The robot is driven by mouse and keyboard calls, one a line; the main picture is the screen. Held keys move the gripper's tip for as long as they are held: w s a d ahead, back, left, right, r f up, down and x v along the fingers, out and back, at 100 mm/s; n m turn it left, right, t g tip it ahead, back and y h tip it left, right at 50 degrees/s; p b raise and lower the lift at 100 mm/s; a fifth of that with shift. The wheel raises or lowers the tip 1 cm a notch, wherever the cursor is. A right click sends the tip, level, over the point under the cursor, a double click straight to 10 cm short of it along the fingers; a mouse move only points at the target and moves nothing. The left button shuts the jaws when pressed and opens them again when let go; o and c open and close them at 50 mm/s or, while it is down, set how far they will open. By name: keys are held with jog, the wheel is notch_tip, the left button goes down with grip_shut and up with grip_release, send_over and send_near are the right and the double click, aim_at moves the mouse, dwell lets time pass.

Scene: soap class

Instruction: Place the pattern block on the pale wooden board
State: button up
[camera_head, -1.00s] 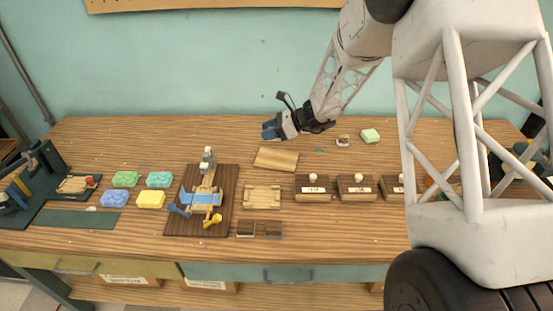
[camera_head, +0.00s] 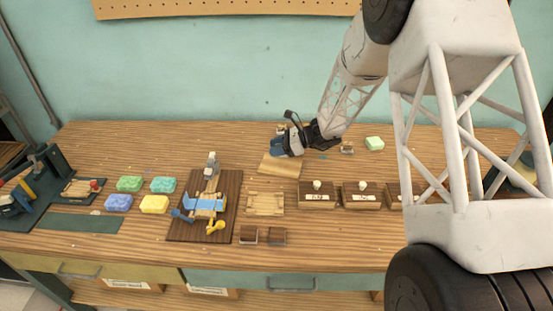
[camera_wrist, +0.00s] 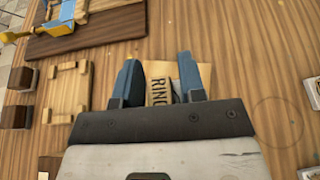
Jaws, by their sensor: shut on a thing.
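My gripper (camera_head: 275,148) is at the back middle of the table in the head view, at the back edge of the pale wooden board (camera_head: 281,168). The pale board (camera_wrist: 203,73) shows behind the block and right finger. Whether the block touches the board I cannot tell. The block is hard to make out in the head view.
A pale tray with raised rails (camera_head: 264,204) lies in front of the board. A dark base with a blue-strapped fixture (camera_head: 205,205) stands left of it. Stamp-topped wooden boxes (camera_head: 317,197) stand to the right. Several coloured soaps (camera_head: 155,204) lie at left. A green soap (camera_head: 375,144) lies behind.

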aim_at(276, 165)
jog(key=shift+f, duration=0.6)
jog(key=shift+f, duration=0.1)
jog(key=shift+f, duration=1.75)
jog(key=shift+f, duration=0.1)
jog(key=o, duration=0.9)
jog(key=shift+v, duration=6.05)
